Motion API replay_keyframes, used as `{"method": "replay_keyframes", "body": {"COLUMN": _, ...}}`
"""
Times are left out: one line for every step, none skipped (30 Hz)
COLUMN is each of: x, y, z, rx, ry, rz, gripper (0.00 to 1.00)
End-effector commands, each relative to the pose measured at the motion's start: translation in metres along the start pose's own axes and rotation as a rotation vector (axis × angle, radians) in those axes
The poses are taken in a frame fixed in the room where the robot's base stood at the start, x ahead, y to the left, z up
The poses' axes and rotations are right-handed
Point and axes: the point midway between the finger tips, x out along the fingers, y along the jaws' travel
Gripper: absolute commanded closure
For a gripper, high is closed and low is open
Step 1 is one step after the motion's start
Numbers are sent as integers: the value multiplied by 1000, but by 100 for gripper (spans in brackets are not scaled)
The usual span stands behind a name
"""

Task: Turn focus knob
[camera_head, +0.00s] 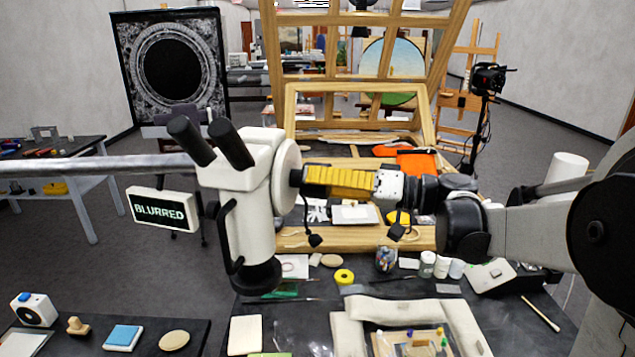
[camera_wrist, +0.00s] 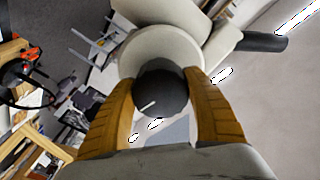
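The white microscope (camera_head: 246,190) hangs on a grey boom, with two black eyepieces at its top. The black focus knob (camera_wrist: 160,90) fills the middle of the wrist view and has a short white mark on its face. My gripper (camera_wrist: 160,84) has its two yellow-brown fingers on either side of the knob, with the tips against its sides. In the head view, my gripper (camera_head: 303,178) reaches in from the right to the knob (camera_head: 295,178), which the fingers mostly hide. A small display (camera_head: 162,210) left of the microscope reads "BLURRED".
The dark worktable (camera_head: 222,335) below holds a padded frame (camera_head: 345,335) with a painted fragment, jars (camera_head: 428,264) and a yellow tape roll (camera_head: 344,276). A wooden easel (camera_head: 290,60) stands behind my gripper. The boom (camera_head: 90,165) runs left from the microscope.

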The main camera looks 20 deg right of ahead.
Motion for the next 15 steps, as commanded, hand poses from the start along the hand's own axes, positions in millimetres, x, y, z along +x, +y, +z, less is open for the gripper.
{"method": "replay_keyframes", "body": {"x": 0, "y": 0, "z": 0, "rx": 0, "ry": 0, "rz": 0, "gripper": 66}}
{"method": "replay_keyframes", "body": {"x": 0, "y": 0, "z": 0, "rx": 0, "ry": 0, "rz": 0, "gripper": 72}}
{"method": "replay_keyframes", "body": {"x": 0, "y": 0, "z": 0, "rx": 0, "ry": 0, "rz": 0, "gripper": 72}}
{"method": "replay_keyframes", "body": {"x": 0, "y": 0, "z": 0, "rx": 0, "ry": 0, "rz": 0, "gripper": 72}}
{"method": "replay_keyframes", "body": {"x": 0, "y": 0, "z": 0, "rx": 0, "ry": 0, "rz": 0, "gripper": 72}}
{"method": "replay_keyframes", "body": {"x": 0, "y": 0, "z": 0, "rx": 2, "ry": 0, "rz": 0, "gripper": 72}}
{"method": "replay_keyframes", "body": {"x": 0, "y": 0, "z": 0, "rx": 4, "ry": 0, "rz": 0, "gripper": 72}}
{"method": "replay_keyframes", "body": {"x": 0, "y": 0, "z": 0, "rx": 7, "ry": 0, "rz": 0, "gripper": 72}}
{"method": "replay_keyframes", "body": {"x": 0, "y": 0, "z": 0, "rx": 14, "ry": 0, "rz": 0, "gripper": 72}}
{"method": "replay_keyframes", "body": {"x": 0, "y": 0, "z": 0, "rx": 21, "ry": 0, "rz": 0, "gripper": 72}}
{"method": "replay_keyframes", "body": {"x": 0, "y": 0, "z": 0, "rx": 30, "ry": 0, "rz": 0, "gripper": 72}}
{"method": "replay_keyframes", "body": {"x": 0, "y": 0, "z": 0, "rx": 44, "ry": 0, "rz": 1, "gripper": 72}}
{"method": "replay_keyframes", "body": {"x": 0, "y": 0, "z": 0, "rx": 57, "ry": 0, "rz": 1, "gripper": 72}}
{"method": "replay_keyframes", "body": {"x": 0, "y": 0, "z": 0, "rx": 71, "ry": -1, "rz": 1, "gripper": 72}}
{"method": "replay_keyframes", "body": {"x": 0, "y": 0, "z": -1, "rx": 93, "ry": -1, "rz": 1, "gripper": 72}}
